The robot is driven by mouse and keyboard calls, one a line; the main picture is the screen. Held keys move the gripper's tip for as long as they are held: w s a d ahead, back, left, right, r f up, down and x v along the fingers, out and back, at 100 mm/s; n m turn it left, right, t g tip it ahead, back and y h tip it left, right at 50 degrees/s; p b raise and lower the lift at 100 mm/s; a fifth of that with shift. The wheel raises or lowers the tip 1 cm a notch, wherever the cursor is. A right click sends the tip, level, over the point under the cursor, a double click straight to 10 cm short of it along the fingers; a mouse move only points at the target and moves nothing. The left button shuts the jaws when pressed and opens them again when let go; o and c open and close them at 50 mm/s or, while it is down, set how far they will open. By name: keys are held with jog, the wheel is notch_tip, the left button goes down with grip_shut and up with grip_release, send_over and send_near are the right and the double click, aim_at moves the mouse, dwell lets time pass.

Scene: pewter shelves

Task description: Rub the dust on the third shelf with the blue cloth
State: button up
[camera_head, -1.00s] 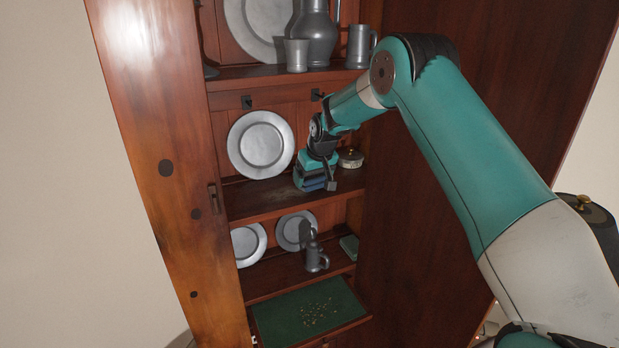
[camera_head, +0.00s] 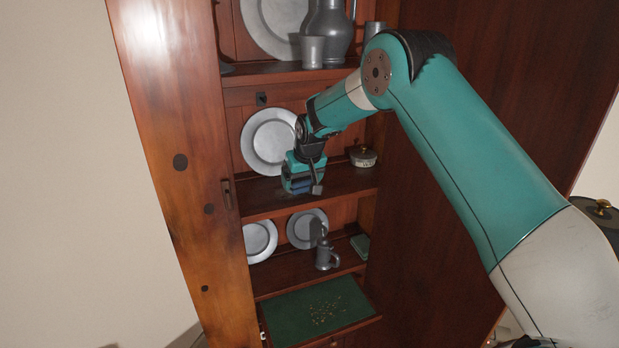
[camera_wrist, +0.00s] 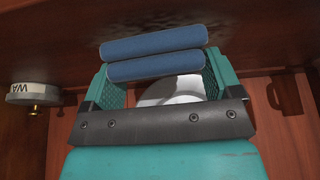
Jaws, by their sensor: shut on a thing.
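My gripper (camera_head: 303,176) is shut on the blue cloth (camera_wrist: 155,43), which shows as two blue rolls between the green fingers in the wrist view. In the head view the cloth (camera_head: 300,186) is small and dark under the fingers. It is low over the shelf (camera_head: 262,198) that bears the large pewter plate (camera_head: 268,142). I cannot tell whether it touches the board. A dark, mottled dusty patch (camera_wrist: 175,17) shows on the board beyond the cloth in the wrist view. The arm and gripper hide part of the plate and shelf.
A round tin (camera_head: 362,155), its lettering partly visible in the wrist view (camera_wrist: 34,92), stands right of my gripper. A jug (camera_head: 328,35) and cup (camera_head: 312,52) stand above. Two plates, a tankard (camera_head: 326,256) and a green-lined drawer (camera_head: 300,310) are below.

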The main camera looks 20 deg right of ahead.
jog(key=shift+a, duration=3.7)
notch_tip(320, 180, up, 6)
jog(key=p, duration=0.3)
jog(key=shift+p, duration=0.35)
jog(key=shift+w, duration=0.1)
